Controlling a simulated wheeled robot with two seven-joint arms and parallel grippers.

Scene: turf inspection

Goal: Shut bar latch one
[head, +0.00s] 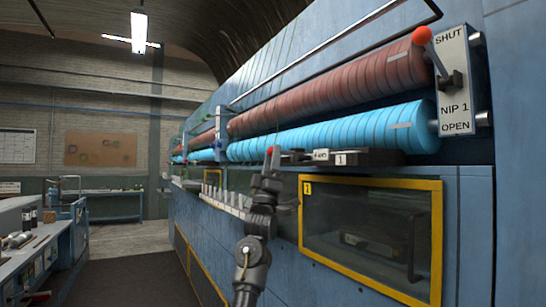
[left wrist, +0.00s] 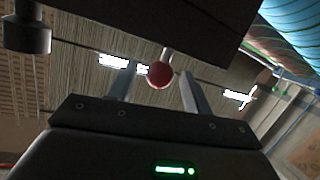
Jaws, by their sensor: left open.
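Bar latch one (head: 365,158) is a dark bar with a white "1" tag, lying along the blue machine under the blue roller. My left gripper (head: 271,158) is at the left end of this latch, seen nearly end-on. A red patch shows at its fingertips. In the left wrist view, a red ball knob (left wrist: 160,75) on a short pale stem hangs from a dark block, between the spread fingers of my left gripper (left wrist: 163,82). The fingers look apart from the knob; the exact depth is hard to tell. My right gripper is out of view.
A blue roller (head: 340,130) and a red-brown roller (head: 340,88) run above. An orange-knobbed lever (head: 422,37) stands by the SHUT end of the NIP 1 plate (head: 455,85). A yellow-framed window (head: 372,182) is below. Open floor (head: 130,280) lies left.

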